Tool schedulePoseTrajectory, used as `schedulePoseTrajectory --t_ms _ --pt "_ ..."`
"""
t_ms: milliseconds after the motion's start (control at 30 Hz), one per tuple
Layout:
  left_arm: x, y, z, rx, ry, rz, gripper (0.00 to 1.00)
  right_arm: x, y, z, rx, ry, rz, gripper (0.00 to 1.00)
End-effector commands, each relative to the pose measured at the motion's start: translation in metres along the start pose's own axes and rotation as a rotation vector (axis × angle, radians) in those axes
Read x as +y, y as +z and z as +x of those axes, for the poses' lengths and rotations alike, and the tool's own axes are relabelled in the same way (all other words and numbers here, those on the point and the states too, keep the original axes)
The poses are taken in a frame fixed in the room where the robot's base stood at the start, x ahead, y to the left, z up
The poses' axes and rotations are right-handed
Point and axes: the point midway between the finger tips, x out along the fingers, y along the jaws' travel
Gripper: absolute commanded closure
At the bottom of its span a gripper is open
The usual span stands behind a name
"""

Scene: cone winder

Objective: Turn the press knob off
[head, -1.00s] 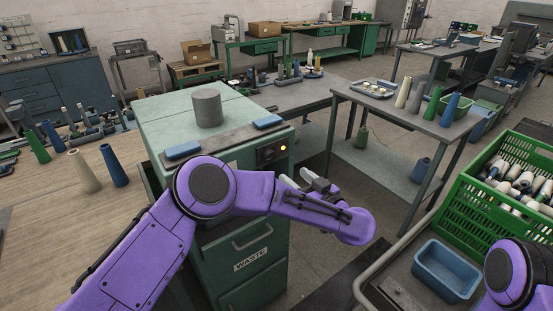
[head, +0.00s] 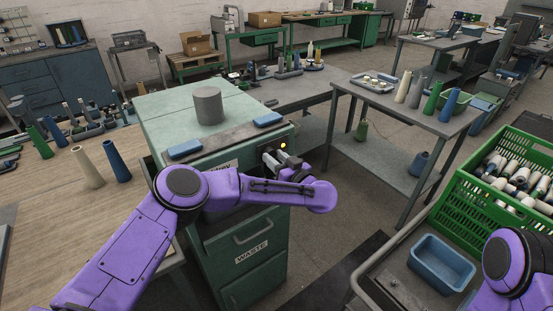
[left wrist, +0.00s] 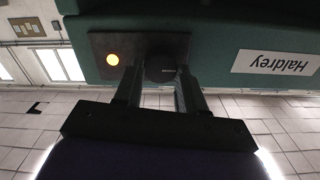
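The green press cabinet (head: 215,128) stands in front of me, with a dark control panel near its top right corner. The lamp also glows in the head view (head: 283,146). My left gripper (head: 270,160) is at the panel. In the left wrist view its two fingers (left wrist: 158,78) are apart, one on each side of the knob. I cannot tell whether they touch it. My right gripper is out of view.
A grey cylinder (head: 208,105) and blue-ended bar (head: 228,137) are on the cabinet top. A grey table (head: 405,108) with cones stands to the right. A green crate (head: 490,220) and blue bin (head: 442,265) are at the lower right. A wooden bench (head: 60,215) is left.

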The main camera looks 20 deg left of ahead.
Motion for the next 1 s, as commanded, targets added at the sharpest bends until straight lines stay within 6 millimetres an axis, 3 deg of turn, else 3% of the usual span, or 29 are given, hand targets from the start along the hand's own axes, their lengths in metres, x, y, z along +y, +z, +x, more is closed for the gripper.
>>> schedulePoseTrajectory --t_ms 467,1000 --pt "0.0 0.001 -0.001 0.002 0.001 -0.091 0.91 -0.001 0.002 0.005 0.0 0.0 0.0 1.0" --pt "0.0 0.004 -0.001 0.001 0.0 -0.563 0.91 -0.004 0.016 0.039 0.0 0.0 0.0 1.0"
